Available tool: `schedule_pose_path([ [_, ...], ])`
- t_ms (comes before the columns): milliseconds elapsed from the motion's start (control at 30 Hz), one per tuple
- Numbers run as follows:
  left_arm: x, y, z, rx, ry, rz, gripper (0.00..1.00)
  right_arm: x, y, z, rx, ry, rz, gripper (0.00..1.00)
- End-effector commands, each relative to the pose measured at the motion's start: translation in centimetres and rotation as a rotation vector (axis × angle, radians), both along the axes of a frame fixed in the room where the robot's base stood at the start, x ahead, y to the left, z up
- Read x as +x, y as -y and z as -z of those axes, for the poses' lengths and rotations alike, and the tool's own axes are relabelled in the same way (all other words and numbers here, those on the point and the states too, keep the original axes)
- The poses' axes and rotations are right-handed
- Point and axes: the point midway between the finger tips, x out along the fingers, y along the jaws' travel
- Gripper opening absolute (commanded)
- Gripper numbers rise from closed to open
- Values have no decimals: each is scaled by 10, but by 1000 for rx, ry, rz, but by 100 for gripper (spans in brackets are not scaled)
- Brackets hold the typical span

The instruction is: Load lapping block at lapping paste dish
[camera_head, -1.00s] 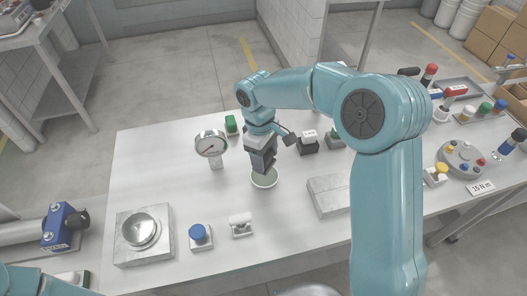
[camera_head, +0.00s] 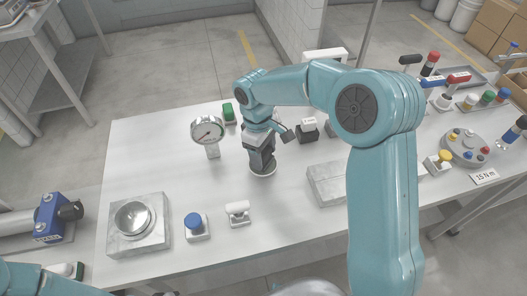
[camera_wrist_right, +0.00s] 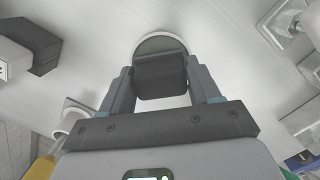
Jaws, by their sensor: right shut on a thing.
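The lapping paste dish, a small round dish with a pale rim (camera_head: 263,175), stands on the white table; its grey-green inside shows in the right wrist view (camera_wrist_right: 160,43). My right gripper (camera_head: 261,160) points down right over it and hides most of it in the head view. In the right wrist view the gripper is shut on a dark grey block (camera_wrist_right: 161,74), the lapping block, between its two fingers. The block's lower end overlaps the dish; I cannot tell whether it touches the paste. My left arm shows only at the bottom left corner; its gripper is out of view.
A dial gauge (camera_head: 207,131) stands just left of my right gripper. A small black block with a white top (camera_head: 307,131) and a pale slab (camera_head: 326,186) lie to the right. A metal bowl block (camera_head: 135,218), blue button (camera_head: 194,222) and white-topped fixture (camera_head: 238,212) are nearer the front.

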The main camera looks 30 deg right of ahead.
Motion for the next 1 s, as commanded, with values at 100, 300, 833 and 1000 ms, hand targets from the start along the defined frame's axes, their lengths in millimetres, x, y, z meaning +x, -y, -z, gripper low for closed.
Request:
schedule_pose_path([
  [100,0,0,0,0,0,0,43,0,0,0,0,0,0,37],
  [300,0,0,2,0,0,0,43,0,0,3,0,0,0,37],
  [833,0,0,6,0,0,0,43,0,0,9,0,0,0,37],
  [1000,0,0,7,0,0,0,43,0,0,10,0,0,0,37],
])
